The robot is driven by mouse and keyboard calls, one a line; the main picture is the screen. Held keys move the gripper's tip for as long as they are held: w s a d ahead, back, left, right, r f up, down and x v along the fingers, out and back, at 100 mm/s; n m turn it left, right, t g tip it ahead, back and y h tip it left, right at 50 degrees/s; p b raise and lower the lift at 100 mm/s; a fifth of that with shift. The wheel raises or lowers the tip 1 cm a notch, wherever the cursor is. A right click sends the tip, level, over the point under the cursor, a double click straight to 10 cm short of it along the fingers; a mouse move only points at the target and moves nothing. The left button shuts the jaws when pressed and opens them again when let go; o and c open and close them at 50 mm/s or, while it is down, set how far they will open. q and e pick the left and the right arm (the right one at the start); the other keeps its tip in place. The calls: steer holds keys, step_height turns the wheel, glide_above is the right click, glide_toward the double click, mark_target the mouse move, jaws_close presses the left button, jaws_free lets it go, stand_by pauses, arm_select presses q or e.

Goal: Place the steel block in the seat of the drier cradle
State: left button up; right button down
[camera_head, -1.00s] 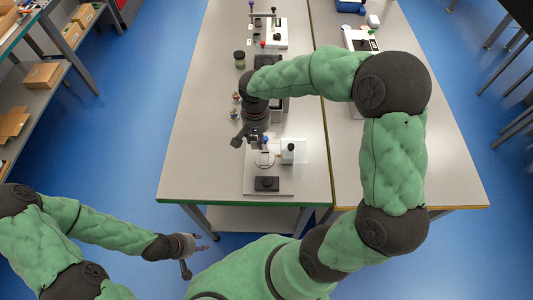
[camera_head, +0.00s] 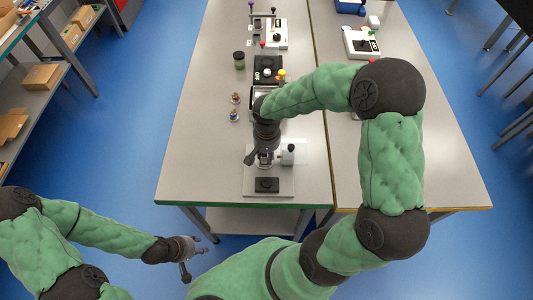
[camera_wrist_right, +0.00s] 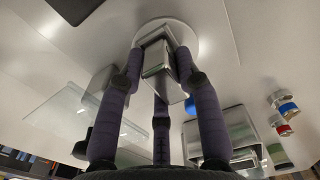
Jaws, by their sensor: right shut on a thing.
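My right gripper (camera_head: 264,160) is over the white stand near the front of the bench, which I take for the drier cradle (camera_head: 284,185). In the right wrist view the fingers of the gripper (camera_wrist_right: 158,65) are closed around a shiny rectangular steel block (camera_wrist_right: 156,58). Beyond the block is a round white disc (camera_wrist_right: 190,36); I cannot tell whether the block touches it. The hand hides most of the seat in the head view. My left gripper (camera_head: 200,245) is open and empty, in front of the bench at the lower left.
Small jars (camera_head: 235,98) and a dark jar (camera_head: 239,60) stand to the left. A black device (camera_head: 266,69) lies behind.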

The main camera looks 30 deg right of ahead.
steer(key=shift+f, duration=0.2)
steer(key=c, duration=0.9)
jaws_free()
steer(key=shift+o, duration=0.2)
steer(key=shift+r, duration=0.15)
steer(key=shift+r, duration=0.3)
step_height(320, 180, up, 12)
steer(key=p, duration=0.2)
steer(key=shift+f, duration=0.25)
